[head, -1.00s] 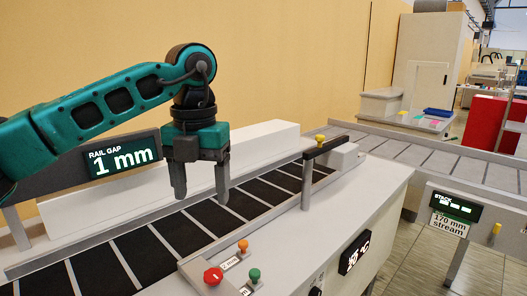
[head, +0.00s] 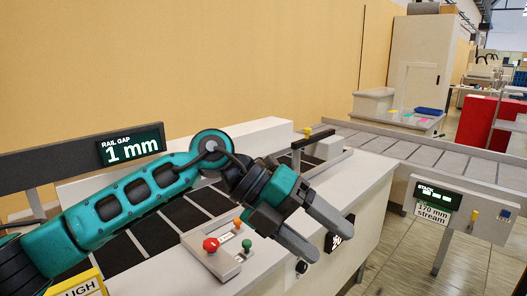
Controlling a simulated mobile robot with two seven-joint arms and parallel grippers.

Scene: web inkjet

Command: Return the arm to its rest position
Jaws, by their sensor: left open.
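My left gripper (head: 332,241) is open and empty. It points down and to the right in the head view, over the front edge of the white machine (head: 352,192). Its teal arm comes in from the left and crosses the conveyor. The fingers are apart with nothing between them. My right gripper is not in view.
Below the arm, a small control panel (head: 196,246) carries a red knob (head: 211,244), an orange button (head: 237,224) and a green button (head: 247,243). A "RAIL GAP 1 mm" display (head: 131,147) stands behind the conveyor (head: 121,254). Tiled floor (head: 385,262) is open at right.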

